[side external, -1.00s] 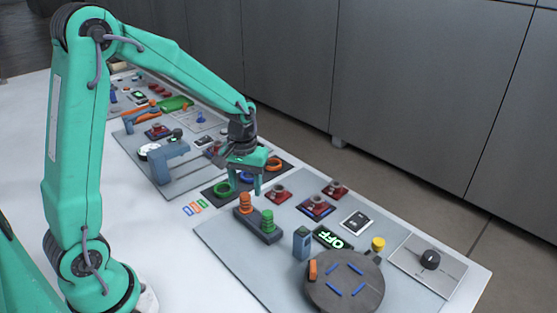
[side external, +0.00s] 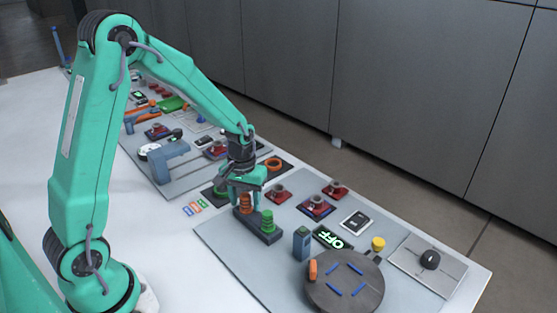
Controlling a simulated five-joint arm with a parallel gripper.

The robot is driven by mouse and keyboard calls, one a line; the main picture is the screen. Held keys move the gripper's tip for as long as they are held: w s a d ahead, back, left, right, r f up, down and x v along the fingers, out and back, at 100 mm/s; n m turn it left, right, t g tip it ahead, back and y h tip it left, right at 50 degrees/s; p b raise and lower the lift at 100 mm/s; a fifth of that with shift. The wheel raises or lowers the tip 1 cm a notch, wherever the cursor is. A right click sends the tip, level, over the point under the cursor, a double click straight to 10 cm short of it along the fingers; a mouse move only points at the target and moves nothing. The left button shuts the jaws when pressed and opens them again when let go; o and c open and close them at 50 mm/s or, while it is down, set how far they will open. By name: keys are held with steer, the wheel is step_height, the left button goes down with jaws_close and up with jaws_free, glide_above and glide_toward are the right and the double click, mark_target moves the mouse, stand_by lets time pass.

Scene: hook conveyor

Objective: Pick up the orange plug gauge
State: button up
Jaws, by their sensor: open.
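The orange plug gauge (side external: 246,205) stands upright in a dark grey stand (side external: 262,233). A green plug gauge (side external: 267,222) stands beside it in the same stand, to the right. My gripper (side external: 246,200) points down at the orange gauge, with its fingers around or just in front of the gauge's upper part. The jaws are open. The fingers hide part of the gauge, and I cannot tell whether they touch it.
A green ring gauge (side external: 213,193) lies partly hidden behind my gripper, and an orange ring (side external: 273,163) lies farther back. A blue-grey block (side external: 301,243) and a round dark turntable (side external: 344,282) stand to the right. Red-based fixtures (side external: 316,206) lie behind.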

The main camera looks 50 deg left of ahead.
mark_target(245, 195)
steer(key=shift+c, duration=0.4)
jaws_close()
steer(key=shift+r, duration=0.1)
steer(key=shift+r, duration=0.8)
step_height(245, 195, up, 2)
steer(key=shift+r, duration=0.2)
steer(key=s+d+r, duration=0.4)
steer(key=d+r, duration=0.2)
steer(key=d, duration=0.4)
steer(key=shift+s+d+r, duration=0.3)
steer(key=shift+d+r, duration=0.1)
steer(key=shift+w, duration=0.15)
